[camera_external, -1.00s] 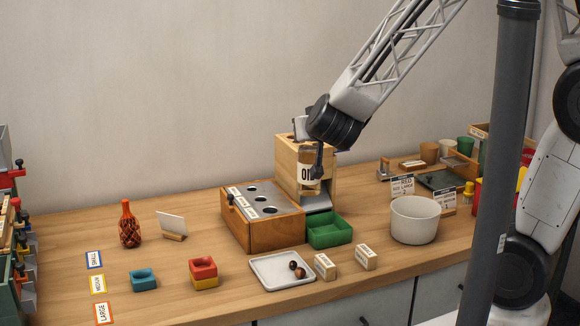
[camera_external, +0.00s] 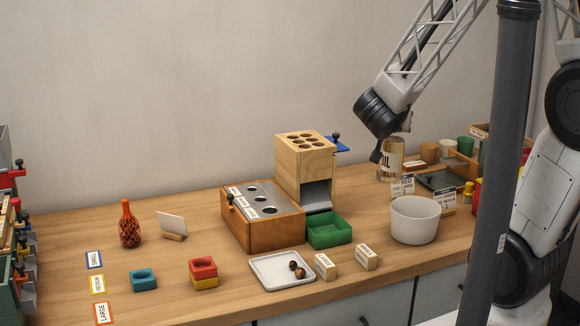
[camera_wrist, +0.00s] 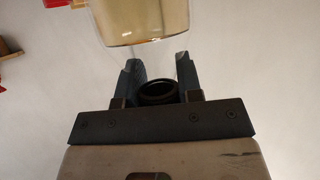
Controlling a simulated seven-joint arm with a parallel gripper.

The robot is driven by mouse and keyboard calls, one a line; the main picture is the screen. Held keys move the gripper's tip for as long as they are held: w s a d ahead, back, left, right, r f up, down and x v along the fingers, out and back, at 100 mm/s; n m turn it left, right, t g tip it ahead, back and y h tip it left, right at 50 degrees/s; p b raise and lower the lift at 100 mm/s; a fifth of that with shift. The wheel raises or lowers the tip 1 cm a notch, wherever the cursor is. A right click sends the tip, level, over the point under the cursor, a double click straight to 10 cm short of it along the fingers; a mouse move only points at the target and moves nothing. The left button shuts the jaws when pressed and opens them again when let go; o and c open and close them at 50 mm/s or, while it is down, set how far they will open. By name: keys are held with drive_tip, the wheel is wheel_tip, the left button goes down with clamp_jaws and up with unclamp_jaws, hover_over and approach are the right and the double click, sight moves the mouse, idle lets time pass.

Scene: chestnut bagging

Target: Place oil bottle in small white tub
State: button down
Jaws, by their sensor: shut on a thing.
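In the wrist view the bottle's amber glass (camera_wrist: 137,22) shows at the top, beyond the fingers (camera_wrist: 160,75). The white tub stands upright on the table at the right, and no content shows in it.
Small signs (camera_external: 402,186) stand just behind the tub. Cups (camera_external: 429,152) and a wooden tray with a dark plate stand at the back right. A wooden dispenser (camera_external: 305,165) and a green bin (camera_external: 329,231) stand left of the tub. The left front has colored blocks.

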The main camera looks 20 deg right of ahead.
drive_tip(key=s+d+f+m+g+h, duration=0.2)
drive_tip(key=s+d+f+m+g, duration=0.1)
drive_tip(key=d+f, duration=0.2)
drive_tip(key=shift+s+d+f, duration=0.2)
drive_tip(key=shift+s+d, duration=0.05)
drive_tip(key=shift+d, duration=0.8)
drive_tip(key=shift+f, duration=0.1)
drive_tip(key=shift+f, duration=2.8)
drive_tip(key=shift+f, duration=2.1)
